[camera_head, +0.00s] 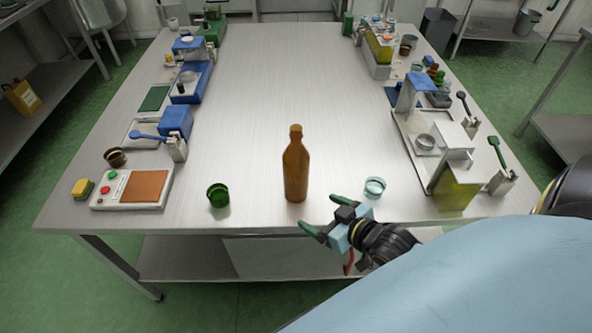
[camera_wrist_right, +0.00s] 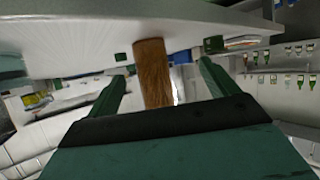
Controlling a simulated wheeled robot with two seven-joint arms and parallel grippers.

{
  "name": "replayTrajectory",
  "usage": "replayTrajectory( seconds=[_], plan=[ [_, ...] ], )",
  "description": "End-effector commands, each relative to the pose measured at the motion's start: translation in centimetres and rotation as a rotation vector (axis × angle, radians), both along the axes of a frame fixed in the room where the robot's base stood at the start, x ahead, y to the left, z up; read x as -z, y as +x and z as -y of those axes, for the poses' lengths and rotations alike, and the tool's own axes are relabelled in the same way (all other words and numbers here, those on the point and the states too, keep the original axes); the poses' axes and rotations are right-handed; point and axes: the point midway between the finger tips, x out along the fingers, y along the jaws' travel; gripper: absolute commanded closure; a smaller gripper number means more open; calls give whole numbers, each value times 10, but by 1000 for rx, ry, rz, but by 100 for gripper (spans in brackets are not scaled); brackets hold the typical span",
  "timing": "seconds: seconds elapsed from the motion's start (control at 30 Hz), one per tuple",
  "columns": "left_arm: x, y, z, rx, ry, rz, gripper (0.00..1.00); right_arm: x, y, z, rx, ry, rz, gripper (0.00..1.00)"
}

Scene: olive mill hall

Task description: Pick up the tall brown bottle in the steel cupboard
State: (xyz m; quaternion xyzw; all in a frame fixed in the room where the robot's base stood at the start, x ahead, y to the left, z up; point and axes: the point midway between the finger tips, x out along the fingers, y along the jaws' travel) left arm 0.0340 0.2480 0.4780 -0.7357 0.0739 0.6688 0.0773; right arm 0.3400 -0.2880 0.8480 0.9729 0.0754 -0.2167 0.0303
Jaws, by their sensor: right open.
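The tall brown bottle (camera_head: 296,174) stands upright on the steel table (camera_head: 270,100), near its front edge. It is on the table top, not inside a cupboard. My right gripper (camera_head: 318,213) is open at the table's front edge, just right of and nearer than the bottle. In the right wrist view the bottle (camera_wrist_right: 153,72) shows ahead, between the two green fingers (camera_wrist_right: 160,88) of the gripper. The fingers appear apart from it. My left gripper is not in view.
A green cup (camera_head: 218,195) stands left of the bottle and a clear glass (camera_head: 375,187) stands right, close to my right gripper. The table's middle is clear.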

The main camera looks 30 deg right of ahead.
Motion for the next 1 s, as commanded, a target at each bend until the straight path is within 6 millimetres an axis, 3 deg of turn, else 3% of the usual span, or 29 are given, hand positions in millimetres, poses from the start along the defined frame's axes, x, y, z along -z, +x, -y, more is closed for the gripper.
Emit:
replayTrajectory(
  seconds=[0.2,0.4,0.57,0.8,1.0],
  plan=[
    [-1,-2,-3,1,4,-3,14,-35,12,28,-62,68,268,14],
    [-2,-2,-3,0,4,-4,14,-56,12,40,-102,110,402,14],
    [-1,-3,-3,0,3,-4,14,-60,24,39,-110,119,430,14],
    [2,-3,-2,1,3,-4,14,-61,67,27,-110,120,431,14],
    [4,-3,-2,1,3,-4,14,-60,88,20,-110,119,427,14]
  ],
)
